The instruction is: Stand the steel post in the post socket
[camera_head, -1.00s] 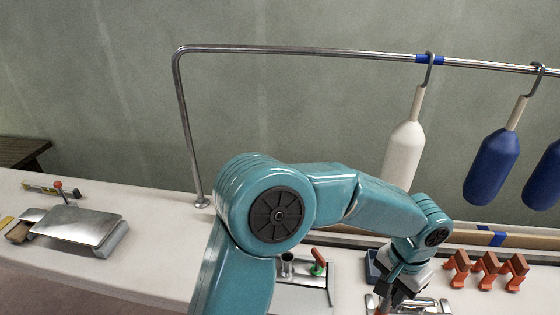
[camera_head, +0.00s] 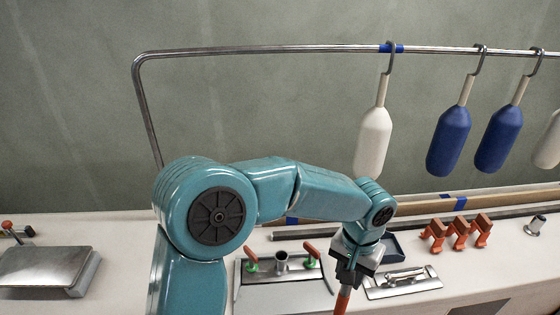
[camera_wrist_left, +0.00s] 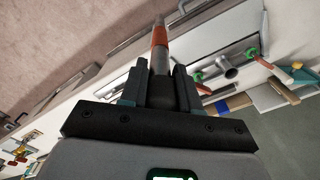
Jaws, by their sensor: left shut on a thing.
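My left gripper (camera_head: 352,272) is shut on the steel post (camera_head: 342,302), a rod with an orange-red band. In the head view only a short part of the post shows below the jaws. The post socket (camera_head: 282,262) is a short upright metal tube on a steel plate, left of my gripper and apart from the post. It also shows in the left wrist view (camera_wrist_left: 229,72). My right gripper is not in view.
Red-handled toggles with green parts (camera_head: 312,251) flank the socket. A metal plate with a handle (camera_head: 403,282), a dark blue tray (camera_head: 395,248) and orange-brown clips (camera_head: 457,232) lie to the right. A steel rail (camera_head: 260,50) with hanging fenders (camera_head: 373,142) stands behind.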

